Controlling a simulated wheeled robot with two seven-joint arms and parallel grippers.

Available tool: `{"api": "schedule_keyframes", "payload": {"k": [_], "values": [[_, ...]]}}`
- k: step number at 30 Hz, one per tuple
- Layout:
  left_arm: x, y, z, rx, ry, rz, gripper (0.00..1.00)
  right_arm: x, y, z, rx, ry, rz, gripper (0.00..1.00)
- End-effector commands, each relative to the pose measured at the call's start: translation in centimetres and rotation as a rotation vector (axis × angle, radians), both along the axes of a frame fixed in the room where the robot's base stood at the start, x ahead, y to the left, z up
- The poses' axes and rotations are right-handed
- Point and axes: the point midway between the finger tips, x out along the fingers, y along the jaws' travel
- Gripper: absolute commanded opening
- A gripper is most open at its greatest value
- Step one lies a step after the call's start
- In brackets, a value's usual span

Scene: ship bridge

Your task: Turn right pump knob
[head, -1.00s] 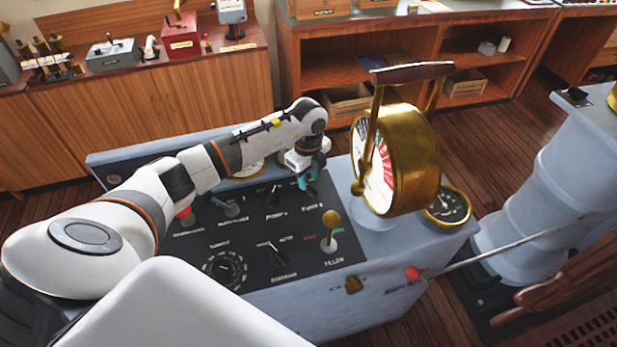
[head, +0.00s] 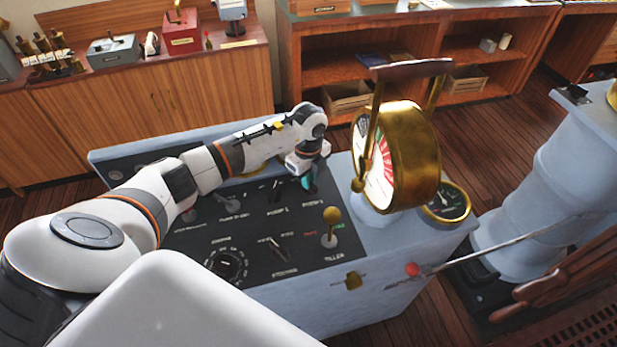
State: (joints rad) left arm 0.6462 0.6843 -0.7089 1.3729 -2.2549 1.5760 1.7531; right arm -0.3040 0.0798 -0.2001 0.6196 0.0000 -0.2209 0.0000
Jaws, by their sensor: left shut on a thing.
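The black control panel (head: 190,238) has two pump knobs in its upper row. The left pump knob (head: 276,192) is black and uncovered. The right pump knob (head: 313,190) is mostly hidden under my left gripper (head: 308,183). My left gripper reaches in from the left, its teal fingertips low at the panel and shut on that knob. My right gripper is not in view.
A brass engine telegraph (head: 412,155) stands just right of my gripper. A yellow-topped tiller lever (head: 331,216), a steering knob (head: 278,248) and a round dial knob (head: 229,263) sit nearer on the panel. A brass-rimmed gauge (head: 447,203) is at the right.

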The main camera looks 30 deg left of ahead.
Motion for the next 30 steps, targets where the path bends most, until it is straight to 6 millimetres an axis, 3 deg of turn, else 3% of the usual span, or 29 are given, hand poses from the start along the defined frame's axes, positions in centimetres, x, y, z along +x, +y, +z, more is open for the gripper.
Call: {"api": "schedule_keyframes", "payload": {"k": [11, 30], "values": [[0.1, 0.1, -0.2, 0.001, -0.003, -0.195, 0.00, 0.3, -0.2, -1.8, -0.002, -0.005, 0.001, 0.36], [0.1, 0.1, -0.1, 0.001, -0.005, -0.778, 0.00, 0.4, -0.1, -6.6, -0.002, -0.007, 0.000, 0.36]]}}
